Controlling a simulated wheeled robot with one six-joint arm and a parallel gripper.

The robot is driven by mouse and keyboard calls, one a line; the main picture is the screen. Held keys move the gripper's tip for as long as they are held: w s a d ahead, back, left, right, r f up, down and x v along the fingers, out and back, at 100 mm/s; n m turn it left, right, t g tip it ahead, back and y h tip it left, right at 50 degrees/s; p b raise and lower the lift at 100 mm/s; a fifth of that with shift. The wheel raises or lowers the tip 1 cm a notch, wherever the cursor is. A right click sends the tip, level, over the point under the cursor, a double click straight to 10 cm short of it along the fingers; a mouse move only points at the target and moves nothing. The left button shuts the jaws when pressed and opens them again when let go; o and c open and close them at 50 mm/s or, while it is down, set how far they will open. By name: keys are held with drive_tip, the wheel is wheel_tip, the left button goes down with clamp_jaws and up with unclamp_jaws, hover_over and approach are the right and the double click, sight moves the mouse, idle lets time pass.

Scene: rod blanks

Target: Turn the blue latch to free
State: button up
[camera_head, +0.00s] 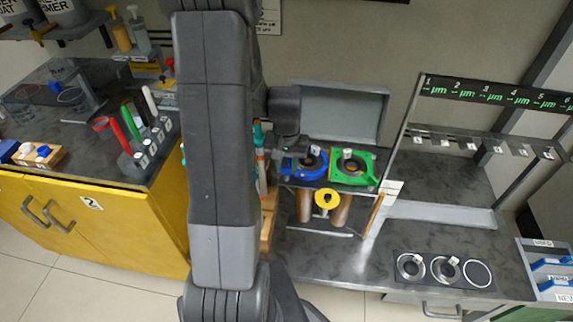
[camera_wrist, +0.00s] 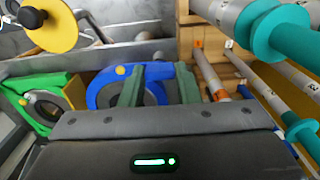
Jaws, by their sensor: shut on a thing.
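The blue latch (camera_wrist: 104,83), a ring-shaped piece with a yellow dot, is in the middle of the wrist view. In the head view the blue latch (camera_head: 312,171) sits left of a green piece of like shape, partly behind my arm's end. My gripper (camera_wrist: 160,72) has one finger in the ring's opening and the other outside its right side, shut on the blue rim between them. The fingertips are hard to make out in the head view. The latch's near edge is hidden by my gripper body.
The green piece (camera_head: 352,178) stands close beside the latch; it also shows in the wrist view (camera_wrist: 62,83). A yellow disc (camera_wrist: 47,22) on a rod is near. Grey tubes with teal collars (camera_wrist: 270,38) crowd the right. An open grey lid (camera_head: 340,112) stands behind.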

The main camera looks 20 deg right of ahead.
sight(287, 168)
idle(0.3)
drive_tip(key=o, duration=1)
drive_tip(key=shift+r, duration=0.15)
wheel_tip(287, 168, up, 14)
drive_tip(key=shift+f+p, duration=0.2)
drive_tip(key=shift+p, duration=0.5)
drive_tip(key=shift+f, duration=0.1)
wheel_tip(287, 168, down, 14)
drive_tip(key=shift+r+b, duration=0.1)
drive_tip(key=shift+b, duration=0.6)
drive_tip(key=shift+r, duration=0.2)
